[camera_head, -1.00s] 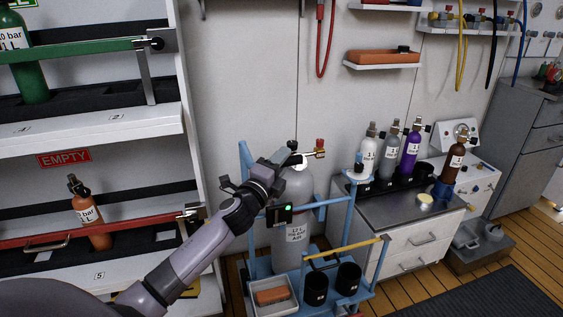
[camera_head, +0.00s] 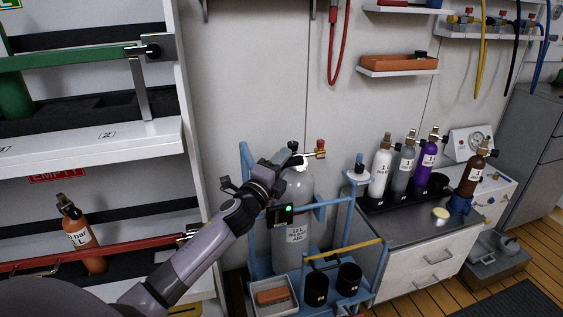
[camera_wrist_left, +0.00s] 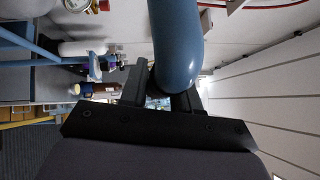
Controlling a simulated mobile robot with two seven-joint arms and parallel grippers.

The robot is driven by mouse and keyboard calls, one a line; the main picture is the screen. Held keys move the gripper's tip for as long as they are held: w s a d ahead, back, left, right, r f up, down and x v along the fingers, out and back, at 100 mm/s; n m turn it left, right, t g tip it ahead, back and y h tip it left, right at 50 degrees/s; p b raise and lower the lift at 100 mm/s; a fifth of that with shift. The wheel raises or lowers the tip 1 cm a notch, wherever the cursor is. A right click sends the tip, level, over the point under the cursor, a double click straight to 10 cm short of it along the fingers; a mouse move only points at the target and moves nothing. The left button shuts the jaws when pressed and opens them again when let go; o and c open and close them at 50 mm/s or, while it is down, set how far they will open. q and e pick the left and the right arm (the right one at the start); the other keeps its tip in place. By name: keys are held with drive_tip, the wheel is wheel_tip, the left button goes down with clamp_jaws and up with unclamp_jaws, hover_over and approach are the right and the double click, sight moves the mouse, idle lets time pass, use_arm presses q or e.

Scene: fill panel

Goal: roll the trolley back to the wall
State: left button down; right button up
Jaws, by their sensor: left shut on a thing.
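The trolley (camera_head: 246,160) is a blue tube frame on the floor, close in front of the light wall. It carries a tall grey cylinder (camera_head: 297,235), a white tray (camera_head: 274,308) with an orange-brown block, and two black cups (camera_head: 348,278). My left gripper (camera_head: 279,163) is at the trolley's upper part, left of the cylinder's neck. In the left wrist view its fingers (camera_wrist_left: 163,92) are shut on a thick blue tube (camera_wrist_left: 177,45) of the frame. The arm hides part of the frame, and the trolley's wheels are not visible. My right gripper is out of view.
A shelf rack (camera_head: 150,135) with green and orange cylinders stands close on the left. A white drawer cabinet (camera_head: 415,268) with several small bottles stands close on the right. The wall (camera_head: 250,70) has shelves and hanging hoses. Wooden floor (camera_head: 425,306) shows at lower right.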

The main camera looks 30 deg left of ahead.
use_arm(q)
drive_tip(key=shift+a+r, duration=0.2)
drive_tip(key=shift+a, duration=0.1)
drive_tip(key=c, duration=1)
unclamp_jaws()
drive_tip(key=shift+w, duration=0.1)
drive_tip(key=shift+o, duration=0.5)
drive_tip(key=shift+w+f, duration=0.1)
drive_tip(key=shift+d, duration=0.1)
drive_tip(key=shift+s+f, duration=0.1)
drive_tip(key=shift+s, duration=0.15)
drive_tip(key=s, duration=0.6)
drive_tip(key=shift+s+d+f, duration=0.2)
drive_tip(key=shift+s+f, duration=0.15)
drive_tip(key=shift+f, duration=0.05)
drive_tip(key=shift+f, duration=0.1)
